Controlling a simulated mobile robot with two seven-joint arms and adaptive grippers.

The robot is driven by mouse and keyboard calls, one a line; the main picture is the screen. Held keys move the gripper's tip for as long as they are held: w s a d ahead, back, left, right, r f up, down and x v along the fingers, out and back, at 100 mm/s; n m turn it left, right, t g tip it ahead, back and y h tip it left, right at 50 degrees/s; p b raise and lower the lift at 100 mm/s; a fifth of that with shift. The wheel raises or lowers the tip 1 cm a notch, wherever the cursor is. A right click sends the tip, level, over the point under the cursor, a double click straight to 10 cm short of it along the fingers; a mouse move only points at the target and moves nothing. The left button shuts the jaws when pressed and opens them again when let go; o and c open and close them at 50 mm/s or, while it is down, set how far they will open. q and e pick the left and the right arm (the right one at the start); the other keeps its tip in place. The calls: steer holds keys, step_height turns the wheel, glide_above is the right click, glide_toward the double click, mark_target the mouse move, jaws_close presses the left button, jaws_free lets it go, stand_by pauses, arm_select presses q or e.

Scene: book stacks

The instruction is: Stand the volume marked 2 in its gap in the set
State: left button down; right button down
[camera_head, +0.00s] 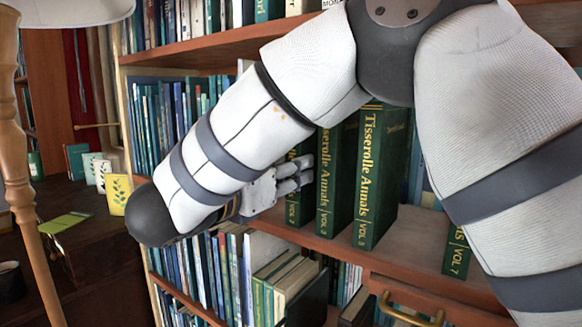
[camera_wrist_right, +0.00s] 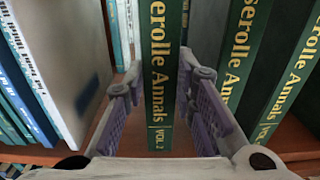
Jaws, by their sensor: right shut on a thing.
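The volume marked 2 is a dark green book with gold lettering, upright in the right wrist view (camera_wrist_right: 161,75) between the fingers of my right gripper (camera_wrist_right: 164,88). That gripper is shut on its spine sides. In the head view the right gripper (camera_head: 292,182) reaches in from the left of the book (camera_head: 295,207), and my arm covers its upper part. The book stands just left of two matching volumes (camera_head: 337,185) (camera_head: 382,175). Whether its base touches the shelf is hard to tell. My left gripper is not in view.
The wooden shelf (camera_head: 420,250) has a bare stretch between the grouped volumes and Vol. 7 (camera_head: 457,252) at right. In the wrist view a pale, wide book (camera_wrist_right: 65,65) stands left of the gripper, with a space between. A lamp (camera_head: 25,170) stands at far left.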

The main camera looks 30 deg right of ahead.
steer(key=c, duration=1.3)
jaws_free()
steer(key=shift+r, duration=0.15)
